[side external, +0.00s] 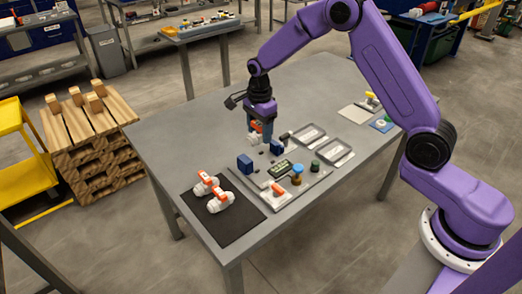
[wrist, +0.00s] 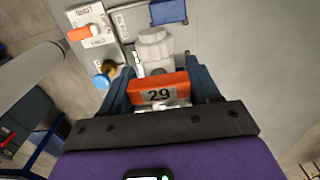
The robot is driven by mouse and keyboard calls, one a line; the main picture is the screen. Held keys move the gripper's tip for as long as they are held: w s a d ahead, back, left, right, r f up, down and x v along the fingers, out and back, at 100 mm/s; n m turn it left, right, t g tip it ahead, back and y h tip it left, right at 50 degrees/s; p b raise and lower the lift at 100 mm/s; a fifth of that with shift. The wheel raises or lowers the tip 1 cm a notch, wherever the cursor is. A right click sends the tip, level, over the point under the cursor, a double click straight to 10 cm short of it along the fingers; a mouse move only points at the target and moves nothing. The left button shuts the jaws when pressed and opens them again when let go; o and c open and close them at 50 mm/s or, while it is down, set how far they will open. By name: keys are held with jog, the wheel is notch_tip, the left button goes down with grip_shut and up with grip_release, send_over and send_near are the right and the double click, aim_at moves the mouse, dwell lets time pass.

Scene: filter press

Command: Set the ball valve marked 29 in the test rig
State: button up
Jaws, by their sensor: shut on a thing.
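The ball valve marked 29 (wrist: 158,95) has a white body and an orange handle with a grey number plate. My gripper (wrist: 160,88) is shut on it, with a dark blue finger on each side of the handle. In the side view the held valve (side external: 256,126) hangs in my gripper (side external: 257,132) above the table, by the back of the test rig. Any gap beneath the valve is unclear.
Two more white valves with orange handles (side external: 207,184) (side external: 218,202) lie on a black mat (side external: 238,227) at front left. The table's back left is clear.

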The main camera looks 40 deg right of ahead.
jog(key=shift+w+d+f, duration=0.1)
jog(key=shift+w+d, duration=0.75)
jog(key=shift+d, duration=0.3)
jog(key=shift+w+d+f, duration=0.1)
jog(key=shift+d+f, duration=0.05)
jog(key=shift+f, duration=2.45)
jog(key=shift+w+d+f, duration=0.1)
jog(key=shift+f, duration=2.5)
jog(key=shift+f, duration=0.25)
jog(key=o, duration=1.2)
jog(key=shift+o, duration=0.2)
notch_tip(320, 180, up, 8)
jog(key=shift+f, duration=0.25)
